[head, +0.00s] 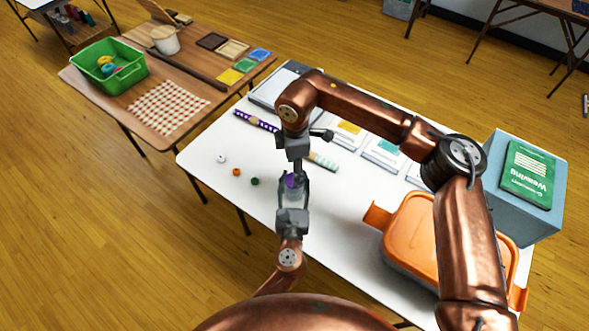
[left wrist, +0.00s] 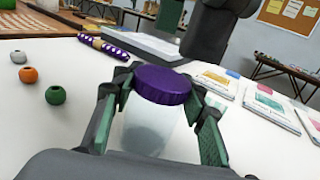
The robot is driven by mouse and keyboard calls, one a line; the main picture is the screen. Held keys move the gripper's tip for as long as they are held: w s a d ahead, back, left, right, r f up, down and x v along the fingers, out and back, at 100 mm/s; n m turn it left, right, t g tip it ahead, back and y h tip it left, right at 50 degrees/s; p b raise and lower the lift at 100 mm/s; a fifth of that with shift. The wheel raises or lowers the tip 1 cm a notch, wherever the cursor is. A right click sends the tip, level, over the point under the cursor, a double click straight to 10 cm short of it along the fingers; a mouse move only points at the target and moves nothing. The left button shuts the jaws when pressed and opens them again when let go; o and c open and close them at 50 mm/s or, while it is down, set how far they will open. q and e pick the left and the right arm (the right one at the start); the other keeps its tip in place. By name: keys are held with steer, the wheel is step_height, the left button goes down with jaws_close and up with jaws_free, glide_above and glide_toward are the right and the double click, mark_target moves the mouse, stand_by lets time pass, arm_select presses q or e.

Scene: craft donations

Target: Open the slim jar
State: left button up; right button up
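The slim jar (left wrist: 150,125) has a clear, pale body and a purple screw lid (left wrist: 163,84), which is on it. It stands upright near the white table's front edge; its lid shows purple in the head view (head: 291,181). My left gripper (head: 292,190) is around the jar from the front, its fingers against both sides just under the lid in the left wrist view (left wrist: 163,100). My right gripper (head: 309,150) hangs above and just behind the lid, fingers spread and empty. It shows dark behind the lid in the left wrist view, partly cut off.
White, orange and green beads (head: 236,172) lie left of the jar. Behind are a purple patterned stick (head: 256,121) and several sample cards (head: 383,153). An orange-lidded box (head: 420,232) and a blue-grey box (head: 520,215) fill the right side.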

arm_select(q)
steer(key=o, duration=0.5)
steer(key=shift+s, duration=0.1)
